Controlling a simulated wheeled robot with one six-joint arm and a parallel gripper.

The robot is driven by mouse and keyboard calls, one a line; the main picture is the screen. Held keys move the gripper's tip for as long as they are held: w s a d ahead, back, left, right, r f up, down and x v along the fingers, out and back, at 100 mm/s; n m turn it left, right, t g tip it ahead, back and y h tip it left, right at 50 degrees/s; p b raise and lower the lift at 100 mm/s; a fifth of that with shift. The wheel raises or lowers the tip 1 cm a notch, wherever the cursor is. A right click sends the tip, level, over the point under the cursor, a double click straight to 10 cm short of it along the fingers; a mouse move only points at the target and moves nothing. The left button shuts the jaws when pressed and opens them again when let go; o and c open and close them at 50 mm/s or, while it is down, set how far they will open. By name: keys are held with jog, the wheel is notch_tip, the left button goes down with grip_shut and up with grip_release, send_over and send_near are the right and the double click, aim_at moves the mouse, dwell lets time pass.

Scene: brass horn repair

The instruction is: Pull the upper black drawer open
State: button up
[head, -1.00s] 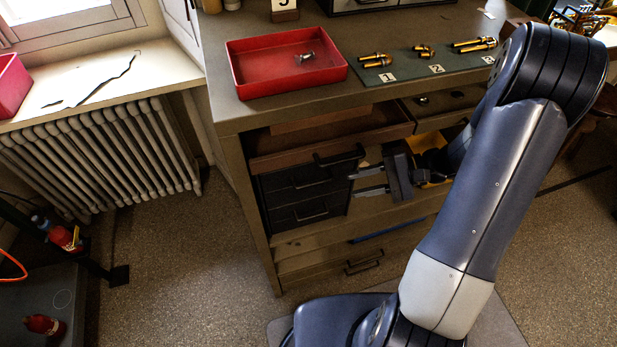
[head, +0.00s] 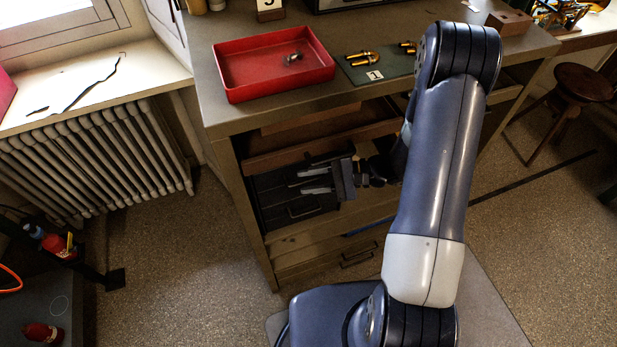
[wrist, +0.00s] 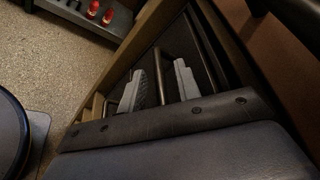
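The upper black drawer (head: 266,187) sits in the left bay of the workbench, under an open wooden drawer, and looks closed. My gripper (head: 300,182) is at its front with two grey fingers pointing left at it. In the wrist view the gripper (wrist: 159,76) is open, and a dark bar handle (wrist: 166,74) runs between the fingers, with gaps showing on both sides. The drawer front shows behind them in the wrist view. In the head view the handle is hidden by the fingers. The lower black drawer (head: 276,217) is directly below, with its own handle.
The wooden drawer (head: 290,154) juts out just above my gripper, with a black handle close by. A red tray (head: 235,93) and a green mat (head: 356,75) with brass parts lie on the bench top. A radiator (head: 95,160) stands left. The floor before the bench is mostly clear.

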jog(key=shift+a, duration=0.3)
jog(key=shift+c, duration=0.3)
grip_shut()
